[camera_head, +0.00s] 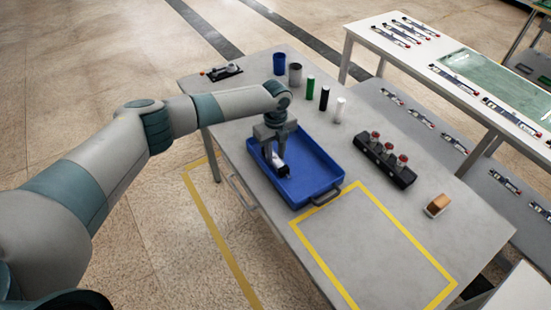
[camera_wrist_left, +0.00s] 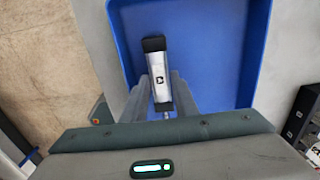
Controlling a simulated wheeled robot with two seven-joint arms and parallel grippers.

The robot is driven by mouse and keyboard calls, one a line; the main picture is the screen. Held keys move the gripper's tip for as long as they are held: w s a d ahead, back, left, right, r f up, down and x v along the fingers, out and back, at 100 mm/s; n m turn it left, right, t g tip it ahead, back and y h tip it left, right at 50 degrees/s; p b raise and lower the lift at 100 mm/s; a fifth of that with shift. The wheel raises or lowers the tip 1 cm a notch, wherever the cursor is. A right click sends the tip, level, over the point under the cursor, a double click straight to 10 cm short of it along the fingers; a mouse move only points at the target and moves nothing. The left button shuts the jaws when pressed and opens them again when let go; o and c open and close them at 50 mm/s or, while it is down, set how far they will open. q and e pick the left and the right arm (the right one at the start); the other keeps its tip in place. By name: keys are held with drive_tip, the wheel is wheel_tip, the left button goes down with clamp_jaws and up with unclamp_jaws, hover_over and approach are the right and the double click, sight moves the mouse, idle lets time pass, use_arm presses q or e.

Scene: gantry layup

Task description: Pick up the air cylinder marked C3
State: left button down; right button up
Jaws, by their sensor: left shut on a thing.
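The air cylinder (camera_wrist_left: 158,75) is a silver body with black ends and a short rod. A small dark label shows on its side in the left wrist view, too small to read surely. It also shows in the head view (camera_head: 279,161). My left gripper (camera_head: 277,160) is shut on it, over the blue tray (camera_head: 321,189). The fingers also show in the left wrist view (camera_wrist_left: 161,93), one on each side of the cylinder. I cannot tell whether the cylinder touches the tray floor. My right gripper is not in view.
Beside the tray on the grey table (camera_head: 350,160) stands a black block with red-topped parts (camera_head: 384,159). Blue (camera_head: 279,63) and grey (camera_head: 295,74) cups and small green, black and white bottles stand behind. A brush (camera_head: 438,205) lies right. The yellow-outlined area (camera_head: 375,245) is clear.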

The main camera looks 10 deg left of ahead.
sight(277, 158)
use_arm(q)
drive_tip(key=shift+r+b, duration=0.55)
drive_tip(key=shift+r, duration=0.3)
drive_tip(key=shift+d+r+b, duration=0.25)
drive_tip(key=shift+r+b, duration=0.4)
drive_tip(key=shift+r, duration=0.55)
drive_tip(key=s+d+r+b, duration=0.3)
drive_tip(key=s+d+r, duration=0.2)
drive_tip(key=d, duration=0.5)
drive_tip(key=shift+s+r, duration=0.2)
drive_tip(key=shift+r, duration=0.8)
drive_tip(key=shift+s+f, duration=0.1)
